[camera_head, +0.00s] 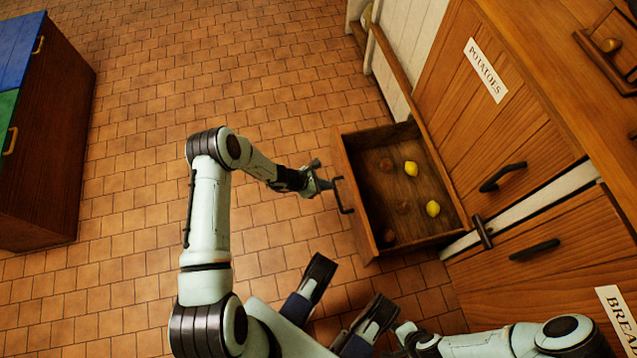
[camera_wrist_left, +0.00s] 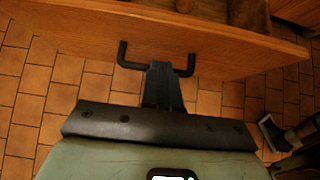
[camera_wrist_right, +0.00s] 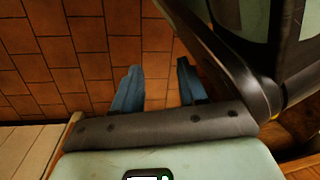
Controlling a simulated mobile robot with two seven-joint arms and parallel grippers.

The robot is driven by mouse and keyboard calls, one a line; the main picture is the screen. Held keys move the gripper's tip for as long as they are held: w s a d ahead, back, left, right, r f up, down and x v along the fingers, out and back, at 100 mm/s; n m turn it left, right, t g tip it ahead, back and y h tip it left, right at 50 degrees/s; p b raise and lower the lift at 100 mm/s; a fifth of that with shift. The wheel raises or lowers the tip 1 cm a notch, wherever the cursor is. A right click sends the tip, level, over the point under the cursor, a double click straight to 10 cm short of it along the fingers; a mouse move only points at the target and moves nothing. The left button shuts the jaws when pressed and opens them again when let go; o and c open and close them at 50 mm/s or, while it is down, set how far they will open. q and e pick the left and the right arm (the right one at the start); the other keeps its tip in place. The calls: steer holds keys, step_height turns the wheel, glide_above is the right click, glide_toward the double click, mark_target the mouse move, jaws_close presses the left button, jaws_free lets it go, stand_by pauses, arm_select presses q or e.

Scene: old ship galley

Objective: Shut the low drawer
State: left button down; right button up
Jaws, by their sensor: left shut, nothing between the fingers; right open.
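The low drawer (camera_head: 352,200) stands pulled out from the cabinet, low over the tiled floor. Its open box holds two yellow lemons (camera_head: 411,169) and several brown round things. Its front carries a dark bar handle (camera_head: 344,196), which also shows in the left wrist view (camera_wrist_left: 185,72). My left gripper (camera_head: 328,185) is shut and empty, with its fingertips (camera_wrist_left: 161,68) at the middle of the handle. I cannot tell whether they touch it. My right gripper (camera_wrist_right: 156,90) is open and empty, with floor tiles beyond its fingers; I cannot make it out clearly in the head view.
A cabinet door labelled POTATOES (camera_head: 486,70) is above the drawer, and a BREAD front (camera_head: 575,262) is beside it. A dark wooden cabinet (camera_head: 45,130) stands at left. The tiled floor (camera_head: 240,80) between is clear.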

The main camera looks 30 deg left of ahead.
mark_target(350, 185)
arm_select(q)
steer(key=w+d, duration=0.1)
steer(key=w+d+f+b, duration=0.2)
steer(key=w, duration=0.1)
steer(key=shift+d, duration=0.25)
steer(key=shift+w+d, duration=0.3)
steer(key=shift+d, duration=0.05)
arm_select(e)
steer(key=shift+g, duration=0.9)
steer(key=s+f, duration=0.1)
steer(key=s, duration=0.2)
steer(key=s+f, duration=0.1)
steer(key=s, duration=0.1)
steer(key=shift+s+d+f, duration=0.1)
steer(key=shift+d+f, duration=0.2)
steer(key=shift+f, duration=0.05)
